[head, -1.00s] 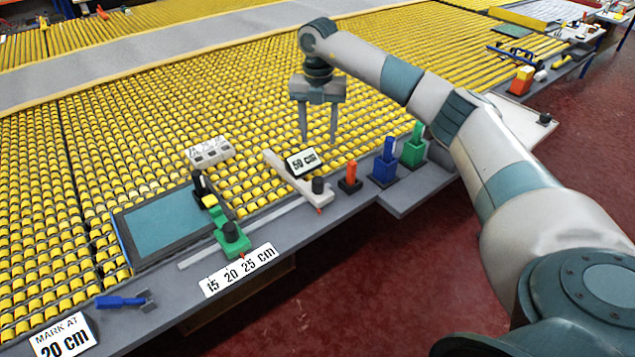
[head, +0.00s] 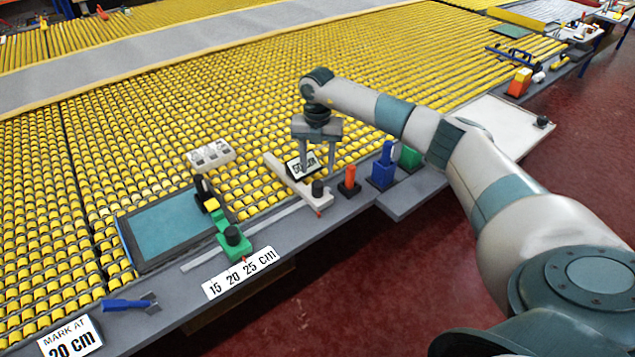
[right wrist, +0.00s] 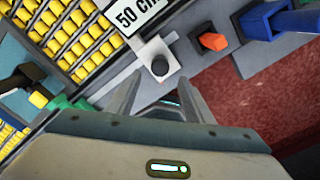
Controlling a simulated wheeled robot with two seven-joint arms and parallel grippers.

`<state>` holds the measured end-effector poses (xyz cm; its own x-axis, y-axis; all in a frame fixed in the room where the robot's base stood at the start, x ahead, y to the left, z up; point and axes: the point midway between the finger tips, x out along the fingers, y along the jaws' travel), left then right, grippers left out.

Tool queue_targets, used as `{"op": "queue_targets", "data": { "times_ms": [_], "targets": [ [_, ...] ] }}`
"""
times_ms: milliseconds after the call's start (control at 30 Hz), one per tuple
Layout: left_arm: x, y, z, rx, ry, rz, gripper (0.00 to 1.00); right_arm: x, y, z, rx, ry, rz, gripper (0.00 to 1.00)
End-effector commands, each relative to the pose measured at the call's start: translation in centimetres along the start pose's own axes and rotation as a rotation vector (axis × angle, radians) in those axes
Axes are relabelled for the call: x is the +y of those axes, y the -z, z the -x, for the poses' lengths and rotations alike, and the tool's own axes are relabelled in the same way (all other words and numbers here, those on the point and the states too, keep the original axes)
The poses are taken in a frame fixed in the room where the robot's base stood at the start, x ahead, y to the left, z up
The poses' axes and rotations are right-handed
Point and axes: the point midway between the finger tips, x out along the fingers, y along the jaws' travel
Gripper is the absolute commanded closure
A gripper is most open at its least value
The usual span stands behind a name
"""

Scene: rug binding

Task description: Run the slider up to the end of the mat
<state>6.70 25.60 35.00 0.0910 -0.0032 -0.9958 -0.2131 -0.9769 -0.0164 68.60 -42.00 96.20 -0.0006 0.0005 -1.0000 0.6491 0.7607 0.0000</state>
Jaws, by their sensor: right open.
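A white sliding block with a black knob (head: 318,189) sits at the right end of the pale rail (head: 272,220), on a long white crosspiece. A green block with a black knob (head: 234,242) sits at the rail's left part, above the scale label. The teal mat (head: 172,226) lies in a dark frame left of the green block. My right gripper (head: 319,171) is open and empty, pointing down just behind the white block. In the right wrist view the white block (right wrist: 157,66) shows just beyond and between the open fingertips (right wrist: 160,84). My left gripper is out of view.
A 50 cm sign (head: 302,166) stands close behind the fingers and is partly hidden. To the right are an orange piece (head: 349,180), a blue block (head: 382,172) and a green block (head: 409,158). A blue-handled tool (head: 128,304) lies at the left edge.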

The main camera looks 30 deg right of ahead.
Motion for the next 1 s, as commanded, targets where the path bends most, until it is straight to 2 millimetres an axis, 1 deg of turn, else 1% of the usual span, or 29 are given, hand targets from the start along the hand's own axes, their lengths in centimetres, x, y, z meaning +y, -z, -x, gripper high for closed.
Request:
{"op": "queue_targets", "data": {
  "times_ms": [33, 300, 400, 500, 700, 933, 967, 1000],
  "targets": [
    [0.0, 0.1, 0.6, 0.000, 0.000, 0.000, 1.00, 0.0, 0.1, -0.8, 0.003, 0.002, -0.001, 0.53],
    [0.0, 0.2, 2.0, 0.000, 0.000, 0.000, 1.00, 0.0, 0.1, -5.5, 0.002, 0.003, -0.001, 0.53],
    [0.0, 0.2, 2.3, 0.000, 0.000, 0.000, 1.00, 0.0, 0.1, -6.8, 0.003, 0.002, -0.001, 0.53],
    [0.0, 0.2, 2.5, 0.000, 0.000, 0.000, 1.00, 0.1, 0.0, -7.7, 0.001, 0.000, 0.000, 0.53],
    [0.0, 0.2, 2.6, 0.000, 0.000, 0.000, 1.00, 0.0, 0.0, -8.5, 0.000, 0.001, -0.001, 0.53],
    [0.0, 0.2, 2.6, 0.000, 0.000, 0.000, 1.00, 0.0, 0.0, -8.5, 0.000, 0.000, -0.001, 0.53],
    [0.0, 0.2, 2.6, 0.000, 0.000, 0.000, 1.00, 0.0, 0.0, -8.5, 0.000, 0.000, -0.001, 0.55],
    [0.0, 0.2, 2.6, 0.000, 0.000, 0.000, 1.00, 0.0, 0.0, -8.5, 0.000, 0.000, -0.001, 0.65]
  ]
}}
